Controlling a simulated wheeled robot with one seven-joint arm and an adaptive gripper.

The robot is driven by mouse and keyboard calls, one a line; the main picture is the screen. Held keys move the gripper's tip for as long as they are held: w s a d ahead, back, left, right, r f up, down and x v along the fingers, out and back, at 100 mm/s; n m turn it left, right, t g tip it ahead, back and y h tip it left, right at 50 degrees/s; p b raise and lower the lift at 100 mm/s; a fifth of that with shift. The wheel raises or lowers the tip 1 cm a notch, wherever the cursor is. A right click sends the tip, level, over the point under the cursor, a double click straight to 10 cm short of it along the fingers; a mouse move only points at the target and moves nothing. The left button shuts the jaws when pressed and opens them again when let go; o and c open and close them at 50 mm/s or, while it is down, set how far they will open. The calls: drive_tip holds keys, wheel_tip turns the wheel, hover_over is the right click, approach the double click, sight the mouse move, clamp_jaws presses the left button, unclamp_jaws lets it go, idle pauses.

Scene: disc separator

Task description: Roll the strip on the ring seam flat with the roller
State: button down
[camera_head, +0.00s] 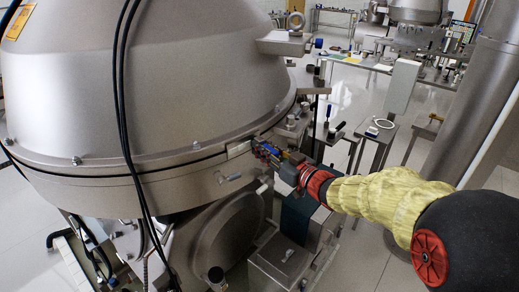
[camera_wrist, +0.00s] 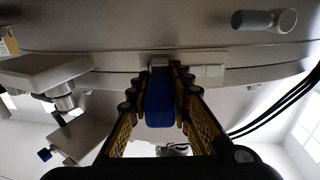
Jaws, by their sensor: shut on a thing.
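The ring seam (camera_head: 150,172) runs around the big grey steel bowl, and it crosses the wrist view as a dark line (camera_wrist: 110,72). A short pale strip (camera_head: 238,149) lies along the seam just left of my gripper (camera_head: 268,151). In the wrist view the strip (camera_wrist: 208,71) shows right of the fingertips. My gripper (camera_wrist: 158,80) is shut on the blue-handled roller (camera_wrist: 159,102), which points at the seam. The roller's front end is close to the strip's end; I cannot tell whether it touches. The fingers partly hide the roller.
A steel bracket (camera_wrist: 45,72) with a bolt sits beside my gripper on the rim. Black cables (camera_head: 122,110) hang down the bowl. A small table (camera_head: 378,130) with a white ring stands behind my arm.

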drive_tip(key=shift+s+a+r+b, duration=0.1)
drive_tip(key=shift+s+a+b, duration=0.8)
drive_tip(key=shift+s+a, duration=1.6)
drive_tip(key=shift+w+a, duration=0.1)
drive_tip(key=shift+w, duration=0.05)
drive_tip(key=p, duration=0.1)
approach(236, 149)
drive_tip(key=shift+v, duration=0.95)
